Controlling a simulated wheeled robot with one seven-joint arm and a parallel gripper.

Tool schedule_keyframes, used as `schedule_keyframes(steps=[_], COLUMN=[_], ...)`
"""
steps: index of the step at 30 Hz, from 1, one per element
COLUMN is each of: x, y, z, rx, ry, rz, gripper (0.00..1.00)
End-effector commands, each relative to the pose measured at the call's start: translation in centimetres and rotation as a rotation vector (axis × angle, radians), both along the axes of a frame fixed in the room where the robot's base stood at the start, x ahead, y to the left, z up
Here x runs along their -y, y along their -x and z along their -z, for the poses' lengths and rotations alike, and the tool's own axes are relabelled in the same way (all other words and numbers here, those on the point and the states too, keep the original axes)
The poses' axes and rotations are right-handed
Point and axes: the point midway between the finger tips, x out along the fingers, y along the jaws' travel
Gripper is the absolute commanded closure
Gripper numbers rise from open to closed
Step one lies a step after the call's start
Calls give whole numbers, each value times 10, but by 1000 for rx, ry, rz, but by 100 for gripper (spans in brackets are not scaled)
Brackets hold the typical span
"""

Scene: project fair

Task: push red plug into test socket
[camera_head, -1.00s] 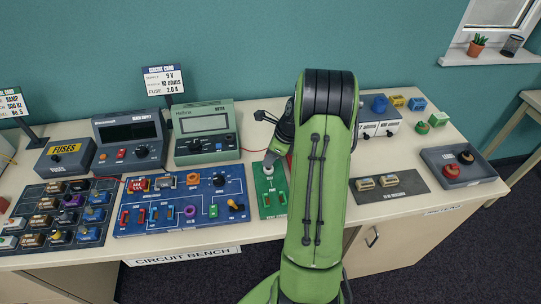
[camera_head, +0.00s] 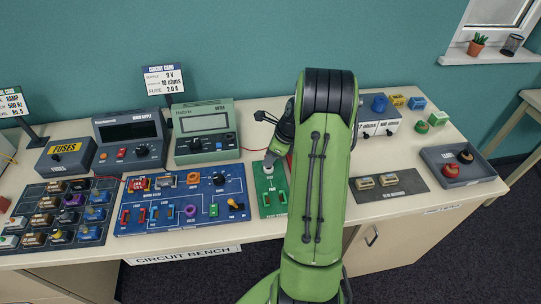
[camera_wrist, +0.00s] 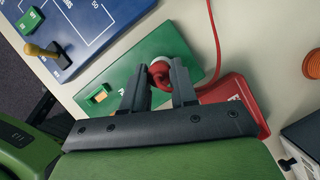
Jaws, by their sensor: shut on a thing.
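My gripper (camera_wrist: 160,76) is shut on the red plug (camera_wrist: 160,68), which sits between the two fingertips in the wrist view. The plug is over the far part of the green test board (camera_wrist: 188,45), at or very close to its surface.
A blue circuit board (camera_head: 180,222) lies left of the green board. A green meter (camera_head: 205,148) stands behind it. A red lead (camera_wrist: 214,35) runs past the fingers, near a red block (camera_wrist: 240,95). The leads tray (camera_head: 477,178) is far right.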

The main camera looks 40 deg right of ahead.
Motion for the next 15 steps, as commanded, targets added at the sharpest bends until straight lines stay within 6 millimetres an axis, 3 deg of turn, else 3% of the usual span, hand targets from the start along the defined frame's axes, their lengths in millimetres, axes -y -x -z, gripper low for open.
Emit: schedule_keyframes(steps=[15], x=[0], y=[0], z=[7], rx=[0], ry=[0], rz=[0], gripper=[100])
